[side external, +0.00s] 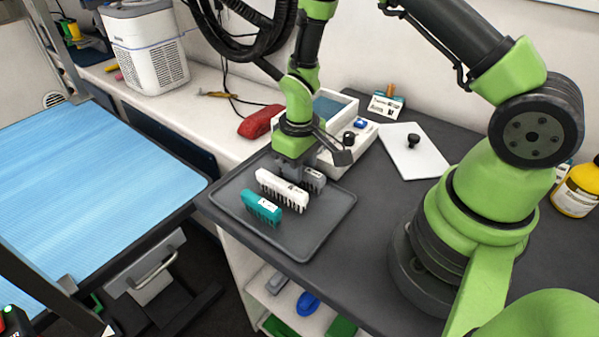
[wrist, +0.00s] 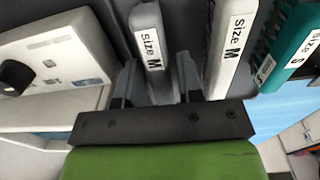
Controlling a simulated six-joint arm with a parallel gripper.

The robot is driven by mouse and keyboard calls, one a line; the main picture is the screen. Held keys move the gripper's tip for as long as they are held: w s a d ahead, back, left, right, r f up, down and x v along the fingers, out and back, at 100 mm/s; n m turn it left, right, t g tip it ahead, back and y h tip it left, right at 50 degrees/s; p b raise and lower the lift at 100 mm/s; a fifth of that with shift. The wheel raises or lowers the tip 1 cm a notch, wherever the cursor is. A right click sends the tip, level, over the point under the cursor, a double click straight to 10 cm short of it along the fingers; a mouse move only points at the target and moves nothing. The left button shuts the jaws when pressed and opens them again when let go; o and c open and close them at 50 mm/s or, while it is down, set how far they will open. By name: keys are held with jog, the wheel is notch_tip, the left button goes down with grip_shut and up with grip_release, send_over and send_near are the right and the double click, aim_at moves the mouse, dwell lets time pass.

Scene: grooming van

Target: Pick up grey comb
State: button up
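The grey comb (side external: 316,180) stands teeth down on the dark tray (side external: 309,246), at the back of a row of combs. In the wrist view, the grey comb (wrist: 149,32) shows its labelled top edge, with its near end between my two fingers. My gripper (side external: 304,166) points down at the comb and partly hides it in the side view. In the wrist view, my gripper (wrist: 157,62) is open, one finger on each side of the comb, with a narrow gap visible on the left side. Contact on the right side is unclear.
A white comb (side external: 281,187) stands close beside the grey one, and a teal comb (side external: 261,207) stands beyond it. A white box (side external: 343,146) sits right behind the tray. A white board (side external: 414,155) with a black knob lies on the counter to the right.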

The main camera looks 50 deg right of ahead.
jog(key=shift+f, duration=0.9)
jog(key=shift+c, duration=0.5)
grip_shut()
jog(key=shift+r, duration=0.1)
